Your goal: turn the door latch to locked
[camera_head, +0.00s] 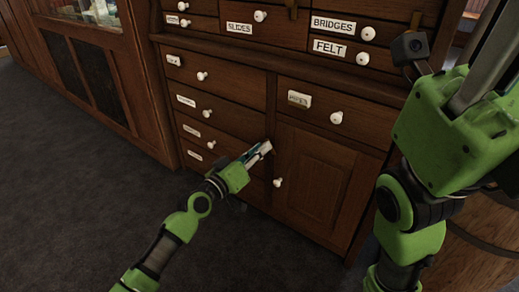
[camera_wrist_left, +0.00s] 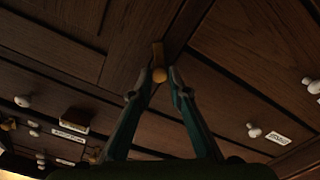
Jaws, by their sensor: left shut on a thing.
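My left gripper (camera_head: 264,149) is at the front of the dark wooden cabinet, by the upper left corner of the small cabinet door (camera_head: 318,183). In the left wrist view its two fingertips (camera_wrist_left: 160,77) are closed on the door latch (camera_wrist_left: 158,52), a small brass-coloured tab with a rounded end on the frame strip between door and drawers. In the head view the gripper hides the latch. The door has a white knob (camera_head: 278,182) and looks closed. My right arm stands large at the right, its gripper (camera_head: 487,60) pointing up and its fingertips cut off by the frame.
Drawers with white knobs (camera_head: 202,76) and labels surround the door, including a drawer (camera_head: 365,118) just above it. A glass-topped case (camera_head: 90,15) stands at the left. A wooden barrel (camera_head: 480,245) is at the lower right. The dark carpet (camera_head: 75,190) at the left is clear.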

